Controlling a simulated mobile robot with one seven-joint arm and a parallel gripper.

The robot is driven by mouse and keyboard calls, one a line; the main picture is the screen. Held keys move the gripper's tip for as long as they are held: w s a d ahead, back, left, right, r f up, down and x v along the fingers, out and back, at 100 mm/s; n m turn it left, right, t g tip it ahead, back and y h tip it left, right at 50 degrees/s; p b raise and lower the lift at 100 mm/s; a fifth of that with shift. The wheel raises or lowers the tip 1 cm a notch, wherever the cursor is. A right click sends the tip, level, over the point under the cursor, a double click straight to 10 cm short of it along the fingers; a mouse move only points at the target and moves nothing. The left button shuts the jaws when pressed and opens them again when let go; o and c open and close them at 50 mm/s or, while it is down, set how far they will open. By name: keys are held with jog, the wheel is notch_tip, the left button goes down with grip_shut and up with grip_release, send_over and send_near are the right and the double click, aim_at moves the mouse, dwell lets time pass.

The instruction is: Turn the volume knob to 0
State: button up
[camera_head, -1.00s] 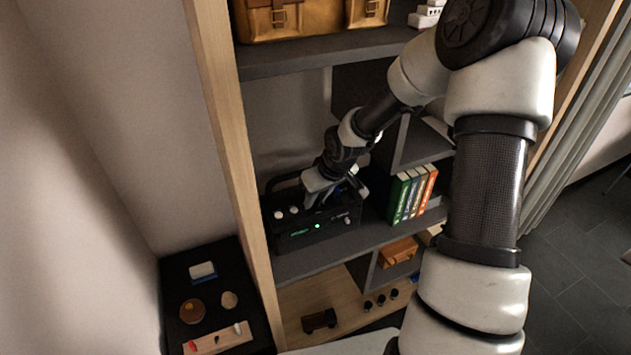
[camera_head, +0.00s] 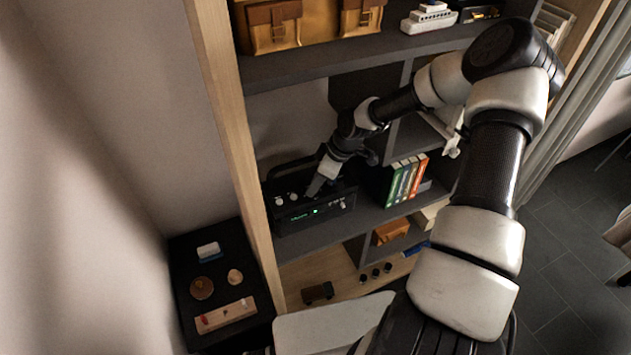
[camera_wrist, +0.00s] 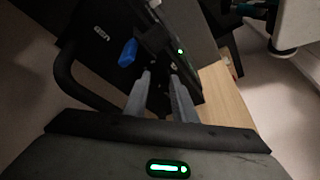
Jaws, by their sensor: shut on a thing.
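The black audio device (camera_head: 300,216) with a carrying handle stands on the middle shelf. Its front has a green light and small controls. Two pale knobs (camera_head: 286,198) show on its top left. My gripper (camera_head: 313,191) reaches down to the device's top, right of these knobs. In the wrist view, the fingers of my gripper (camera_wrist: 160,78) point at the dark device (camera_wrist: 160,45), with a narrow gap between them. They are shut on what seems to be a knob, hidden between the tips. I cannot read the volume setting.
Upright books (camera_head: 406,180) stand right of the device on the same shelf. A wooden side panel (camera_head: 225,120) is close on the left. A blue object (camera_wrist: 127,52) shows beside the fingers in the wrist view.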

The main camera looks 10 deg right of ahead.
dwell(0.4)
jog(key=o, duration=0.8)
jog(key=shift+c, duration=0.2)
jog(key=shift+f, duration=0.1)
